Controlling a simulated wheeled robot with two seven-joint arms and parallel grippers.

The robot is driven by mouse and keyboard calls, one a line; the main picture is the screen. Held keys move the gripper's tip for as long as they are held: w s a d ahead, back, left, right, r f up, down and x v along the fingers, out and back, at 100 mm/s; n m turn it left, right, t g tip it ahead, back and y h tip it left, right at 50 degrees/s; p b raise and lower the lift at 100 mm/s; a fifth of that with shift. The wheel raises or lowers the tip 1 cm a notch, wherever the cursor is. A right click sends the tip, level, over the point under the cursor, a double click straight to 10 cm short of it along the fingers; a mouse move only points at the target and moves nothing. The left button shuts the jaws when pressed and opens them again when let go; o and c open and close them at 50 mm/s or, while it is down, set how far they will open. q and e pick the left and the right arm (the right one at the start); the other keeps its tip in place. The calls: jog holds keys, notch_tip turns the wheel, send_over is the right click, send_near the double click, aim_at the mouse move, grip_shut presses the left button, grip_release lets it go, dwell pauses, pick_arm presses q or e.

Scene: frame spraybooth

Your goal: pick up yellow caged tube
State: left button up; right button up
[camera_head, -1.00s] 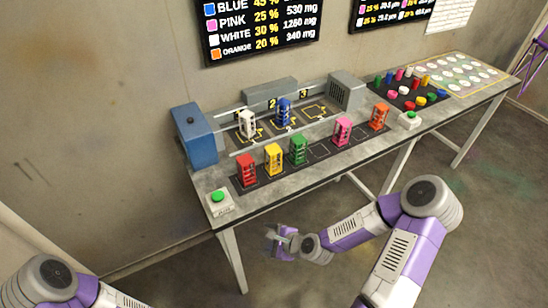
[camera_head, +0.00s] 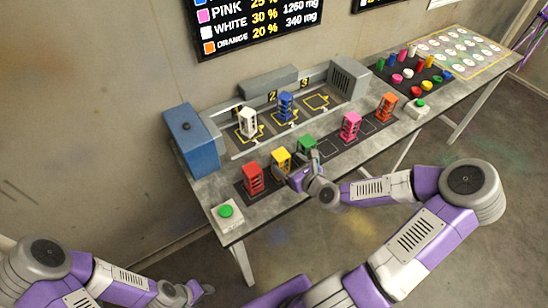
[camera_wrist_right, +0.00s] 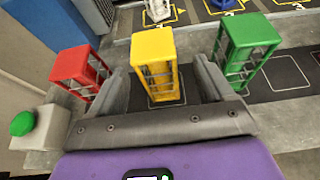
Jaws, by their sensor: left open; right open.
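The yellow caged tube (camera_head: 281,159) stands upright on the dark strip along the table's front, between the red caged tube (camera_head: 252,178) and the green caged tube (camera_head: 306,145). In the right wrist view the yellow caged tube (camera_wrist_right: 154,62) is between the two spread fingers of my right gripper (camera_wrist_right: 160,85). The gripper is open, with a gap to the tube on each side. In the head view my right gripper (camera_head: 297,171) is at the front of the tube and hides part of it. My left gripper (camera_head: 200,291) is low at the bottom left, away from the table.
The red caged tube (camera_wrist_right: 80,68) and green caged tube (camera_wrist_right: 246,48) stand close outside my right fingers. White (camera_head: 247,122) and blue (camera_head: 286,105) caged tubes stand behind. Pink (camera_head: 350,127) and orange (camera_head: 386,107) ones stand to the right. A green button (camera_head: 226,211) is at the front left corner.

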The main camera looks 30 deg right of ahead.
aim_at(278, 157)
jog(key=shift+w+f, duration=0.25)
jog(key=shift+w, duration=0.2)
jog(key=shift+w+a+f+b, duration=0.1)
jog(key=shift+w+b, duration=0.05)
jog(key=shift+b, duration=0.3)
jog(key=shift+w, duration=0.2)
jog(key=b+x, duration=0.2)
jog(key=x, duration=0.1)
jog(key=shift+w+a, duration=0.15)
jog(key=shift+a, duration=0.05)
jog(key=shift+w+f, duration=0.2)
jog(key=shift+w, duration=0.5)
jog(key=c, duration=1.2)
